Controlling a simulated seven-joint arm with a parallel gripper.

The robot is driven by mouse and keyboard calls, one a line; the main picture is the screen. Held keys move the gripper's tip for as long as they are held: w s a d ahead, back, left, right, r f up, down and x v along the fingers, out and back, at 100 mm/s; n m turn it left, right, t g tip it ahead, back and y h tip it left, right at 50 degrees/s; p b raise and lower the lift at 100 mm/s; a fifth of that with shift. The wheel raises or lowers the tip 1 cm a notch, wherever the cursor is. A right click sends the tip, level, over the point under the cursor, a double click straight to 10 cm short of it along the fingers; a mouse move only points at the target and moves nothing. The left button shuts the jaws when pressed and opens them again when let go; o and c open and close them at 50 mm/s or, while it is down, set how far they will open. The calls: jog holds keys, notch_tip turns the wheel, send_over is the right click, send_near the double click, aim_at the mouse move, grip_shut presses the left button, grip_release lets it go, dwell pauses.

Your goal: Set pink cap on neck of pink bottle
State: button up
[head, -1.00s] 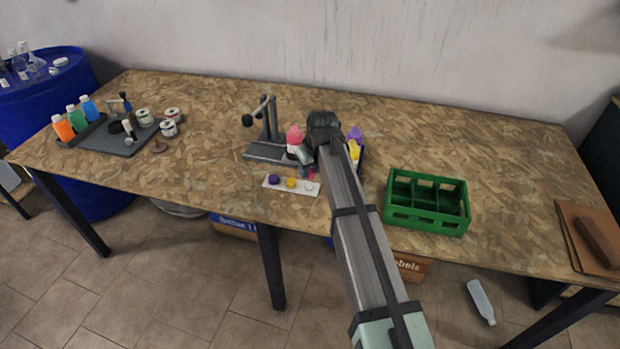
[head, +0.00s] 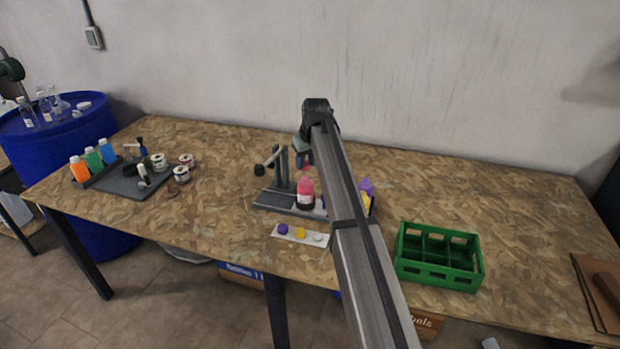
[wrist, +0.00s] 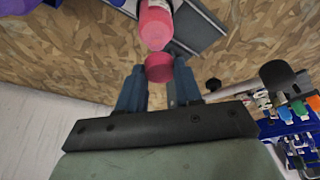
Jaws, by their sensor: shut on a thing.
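The pink bottle (head: 305,192) stands upright on the dark stand in the middle of the table. It also shows at the top of the wrist view (wrist: 155,24). My gripper (head: 306,160) is above the bottle in the head view. In the wrist view my gripper (wrist: 158,75) is shut on the pink cap (wrist: 158,67), which sits between the two blue fingertips. The cap also shows as a small pink patch under the gripper in the head view (head: 307,168). The cap appears apart from the bottle; the exact gap and alignment are hard to tell.
A white strip (head: 317,239) with purple, yellow and white caps lies in front of the stand. A purple bottle (head: 366,187) and a partly hidden yellow one stand right of the pink bottle. A green crate (head: 438,280) is at the right. A lever (head: 268,163) rises beside the bottle.

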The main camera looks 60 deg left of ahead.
aim_at(305, 177)
jog(key=shift+w+a, duration=0.2)
jog(key=shift+a, duration=0.35)
jog(key=shift+d+f, duration=0.15)
jog(key=shift+f, duration=1.55)
jog(key=shift+f, duration=1.05)
dwell(0.8)
jog(key=o, duration=1.1)
jog(key=shift+c, duration=0.2)
jog(key=shift+o, duration=0.5)
jog(key=o, duration=0.3)
